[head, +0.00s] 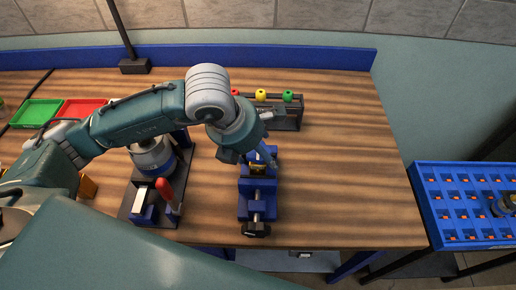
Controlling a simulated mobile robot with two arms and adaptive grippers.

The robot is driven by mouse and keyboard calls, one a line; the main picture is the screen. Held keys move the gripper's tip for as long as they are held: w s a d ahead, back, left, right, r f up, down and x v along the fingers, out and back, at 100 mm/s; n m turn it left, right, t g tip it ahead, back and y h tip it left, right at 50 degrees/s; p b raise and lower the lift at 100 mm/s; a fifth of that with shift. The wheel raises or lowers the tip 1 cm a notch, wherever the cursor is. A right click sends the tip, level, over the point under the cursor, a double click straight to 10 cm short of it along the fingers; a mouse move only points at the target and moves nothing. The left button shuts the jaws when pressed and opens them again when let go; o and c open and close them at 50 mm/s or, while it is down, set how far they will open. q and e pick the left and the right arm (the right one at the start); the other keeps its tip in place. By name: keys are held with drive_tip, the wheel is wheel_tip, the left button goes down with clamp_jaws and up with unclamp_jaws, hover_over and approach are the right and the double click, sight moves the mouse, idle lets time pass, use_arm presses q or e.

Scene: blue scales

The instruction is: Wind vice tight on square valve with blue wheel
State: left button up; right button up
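A blue vice (259,185) stands near the front edge of the wooden bench, with its screw and dark handle (256,230) toward me. A small brass-coloured piece (257,168) shows between the jaws and may be part of the valve. I cannot make out its square shape or a blue wheel, as my gripper covers the area. My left gripper (268,155) reaches in from the left, just above the back part of the vice. Its fingers are too small and overlapped to tell open from shut. My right gripper is not in view.
A dark rack (285,118) with red, yellow and green knobs stands behind the vice. A press-like device (152,155) with a red handle (166,192) is to the left. Green (36,113) and red (81,109) trays lie farther left. A blue crate (462,205) is at right. The bench's right side is clear.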

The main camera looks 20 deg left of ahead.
use_arm(q)
drive_tip(key=shift+c, duration=0.5)
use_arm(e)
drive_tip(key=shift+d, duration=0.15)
use_arm(q)
drive_tip(key=c, duration=1.6)
drive_tip(key=shift+o, duration=0.2)
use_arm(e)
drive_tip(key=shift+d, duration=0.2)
use_arm(q)
drive_tip(key=shift+w+a+b, duration=0.1)
drive_tip(key=shift+w+b, duration=0.15)
drive_tip(key=shift+b, duration=0.2)
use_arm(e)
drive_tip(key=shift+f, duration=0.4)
use_arm(q)
drive_tip(key=o, duration=1.6)
drive_tip(key=shift+o, duration=0.3)
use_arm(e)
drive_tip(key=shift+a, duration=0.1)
